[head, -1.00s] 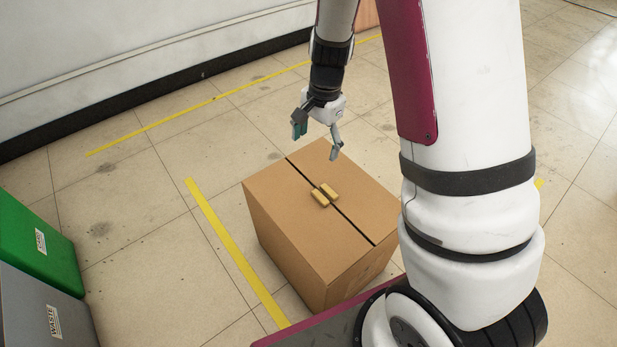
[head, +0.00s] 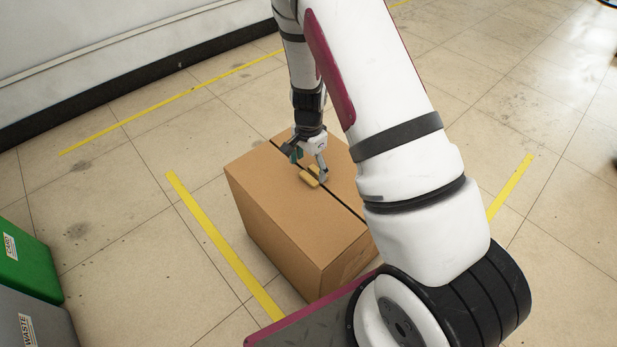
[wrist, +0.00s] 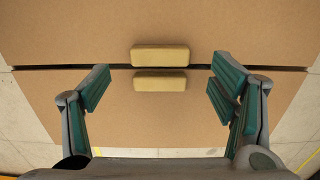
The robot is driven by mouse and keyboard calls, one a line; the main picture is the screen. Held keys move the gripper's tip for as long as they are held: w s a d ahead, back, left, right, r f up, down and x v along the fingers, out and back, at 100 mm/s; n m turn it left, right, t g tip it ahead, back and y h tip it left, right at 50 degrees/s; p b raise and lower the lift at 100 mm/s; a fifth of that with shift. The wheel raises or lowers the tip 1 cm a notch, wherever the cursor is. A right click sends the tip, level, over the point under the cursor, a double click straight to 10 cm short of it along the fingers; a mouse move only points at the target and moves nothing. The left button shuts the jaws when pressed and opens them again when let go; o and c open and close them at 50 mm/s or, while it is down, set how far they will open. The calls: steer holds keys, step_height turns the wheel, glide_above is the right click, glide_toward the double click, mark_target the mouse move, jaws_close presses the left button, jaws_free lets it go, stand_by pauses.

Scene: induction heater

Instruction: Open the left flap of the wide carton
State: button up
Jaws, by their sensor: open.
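The wide carton (head: 270,208) stands on the floor, its two top flaps lying flat with a dark seam between them. Each flap has a small tan block-shaped handle beside the seam. In the head view the left flap (head: 262,178) is the one on the near left. The handles show in the wrist view as an upper handle (wrist: 160,57) and a lower handle (wrist: 160,80). My gripper (head: 308,172) is just above the carton top at the handles. Its fingers are open, spread to either side of the handles in the wrist view, with nothing between them held.
A green bin (head: 28,262) and a grey waste bin (head: 35,318) stand at the left edge. Yellow floor lines (head: 215,240) run beside the carton. The floor to the left and behind the carton is clear, up to the wall (head: 120,50).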

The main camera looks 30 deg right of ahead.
mark_target(309, 177)
steer(key=shift+f+b, duration=0.5)
steer(key=shift+f, duration=1.45)
steer(key=shift+c, duration=0.3)
